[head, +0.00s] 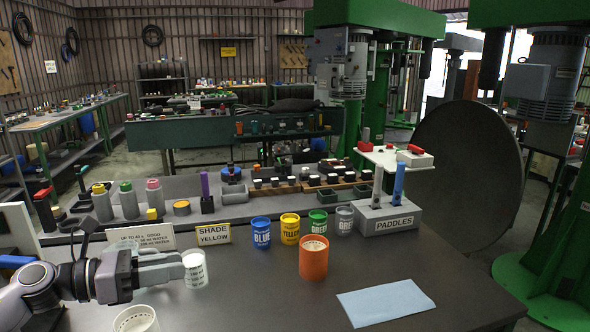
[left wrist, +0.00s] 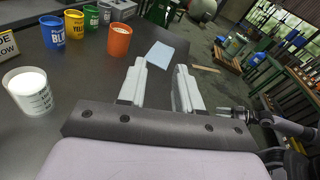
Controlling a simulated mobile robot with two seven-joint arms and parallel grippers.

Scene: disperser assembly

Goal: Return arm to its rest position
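My left gripper (head: 182,266) is over the dark table at the lower left of the head view. In the left wrist view its two pale fingers (left wrist: 160,82) stand apart with nothing between them. A white printed beaker (head: 194,270) stands just beyond the fingertips in the head view; in the left wrist view the beaker (left wrist: 30,92) is well to the left of the fingers, apart from them. My right gripper (left wrist: 228,112) shows small at the right of the left wrist view; its opening is too small to judge. It is not in the head view.
Blue (head: 261,232), yellow (head: 290,229), green (head: 318,222) and grey (head: 345,220) cups stand in a row behind an orange container (head: 313,257). A paddles block (head: 385,218) is right of them. A blue cloth (head: 385,302) lies front right. Another white container (head: 136,319) is near the front edge.

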